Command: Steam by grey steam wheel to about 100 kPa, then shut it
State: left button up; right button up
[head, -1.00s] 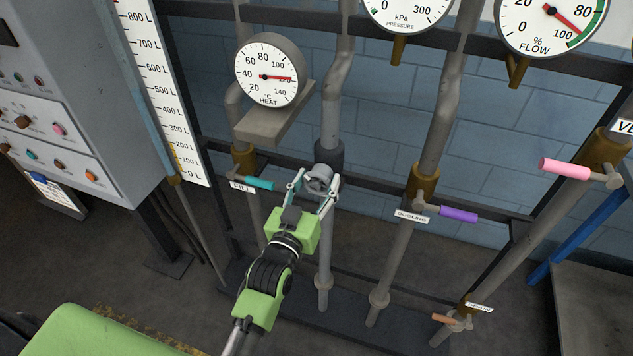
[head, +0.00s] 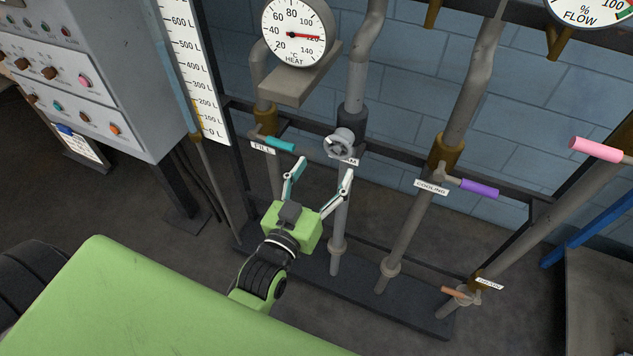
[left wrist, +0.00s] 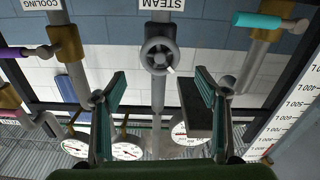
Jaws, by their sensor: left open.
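The grey steam wheel (head: 340,143) sits on the vertical steam pipe beside a label that is partly hidden. It also shows in the left wrist view (left wrist: 160,56), under an upside-down STEAM label. My left gripper (head: 322,170) is open and empty, just below and in front of the wheel. In the left wrist view its fingers (left wrist: 160,76) are spread, with the wheel beyond them and apart from them. The pressure gauge is outside the head view. Gauges show upside down in the left wrist view, too small to read. My right gripper is not in view.
The teal FILL handle (head: 279,144) is left of the wheel; the purple COOLING handle (head: 479,188) is right. The heat gauge (head: 297,33) stands above on a grey bracket (head: 300,78). A level scale (head: 200,75) and a control cabinet (head: 115,100) are at left.

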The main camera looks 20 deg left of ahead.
pick_arm(q)
jog(key=s, duration=0.3)
jog(key=shift+s, duration=0.1)
dwell(1.1)
